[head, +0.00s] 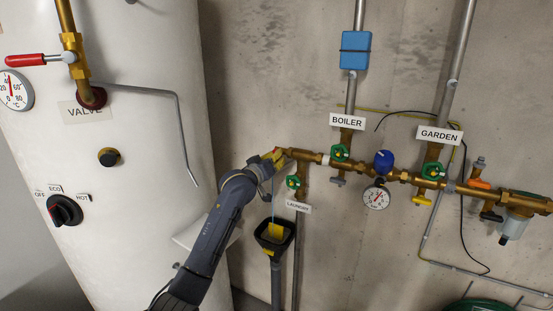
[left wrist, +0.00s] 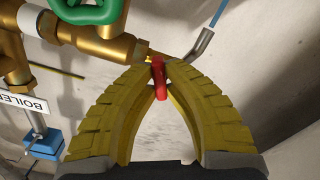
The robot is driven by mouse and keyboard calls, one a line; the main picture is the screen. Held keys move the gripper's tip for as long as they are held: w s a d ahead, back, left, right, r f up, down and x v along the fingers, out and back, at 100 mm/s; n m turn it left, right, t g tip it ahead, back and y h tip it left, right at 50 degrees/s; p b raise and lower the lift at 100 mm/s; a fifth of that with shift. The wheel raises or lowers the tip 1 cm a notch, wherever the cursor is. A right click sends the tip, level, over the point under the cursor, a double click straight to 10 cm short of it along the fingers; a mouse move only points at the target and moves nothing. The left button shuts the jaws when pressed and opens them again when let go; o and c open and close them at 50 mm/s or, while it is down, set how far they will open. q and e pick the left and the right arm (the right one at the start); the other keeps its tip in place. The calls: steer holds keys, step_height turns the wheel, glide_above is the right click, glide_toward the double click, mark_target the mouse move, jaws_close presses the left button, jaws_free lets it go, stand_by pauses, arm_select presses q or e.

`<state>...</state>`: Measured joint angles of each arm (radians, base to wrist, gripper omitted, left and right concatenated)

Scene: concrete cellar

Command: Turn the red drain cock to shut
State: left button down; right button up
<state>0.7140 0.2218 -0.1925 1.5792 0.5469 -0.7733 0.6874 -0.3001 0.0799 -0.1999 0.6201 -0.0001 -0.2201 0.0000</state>
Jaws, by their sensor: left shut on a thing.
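The red drain cock lever (left wrist: 159,82) shows in the left wrist view, between the yellow fingertips of my left gripper (left wrist: 158,68), which are shut on it. It sits at the end of the brass pipe, beside a bent grey spout (left wrist: 202,44). In the head view my left gripper (head: 273,157) is at the left end of the brass manifold and hides most of the cock. A thin blue stream (head: 272,190) runs down from there toward the black funnel (head: 275,236). My right gripper is not in view.
Green handwheels for LAUNDRY (head: 293,182), BOILER (head: 340,152) and GARDEN (head: 432,171) sit close along the manifold. A pressure gauge (head: 376,196) hangs among them. The white tank (head: 130,220), with a separate red-handled valve (head: 25,60), stands left.

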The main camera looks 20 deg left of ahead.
arm_select(q)
steer(key=shift+m, duration=0.5)
steer(key=m, duration=0.4)
steer(key=c, duration=1.3)
jaws_free()
steer(key=shift+s, duration=0.1)
steer(key=shift+v, duration=3.4)
steer(key=shift+f, duration=0.1)
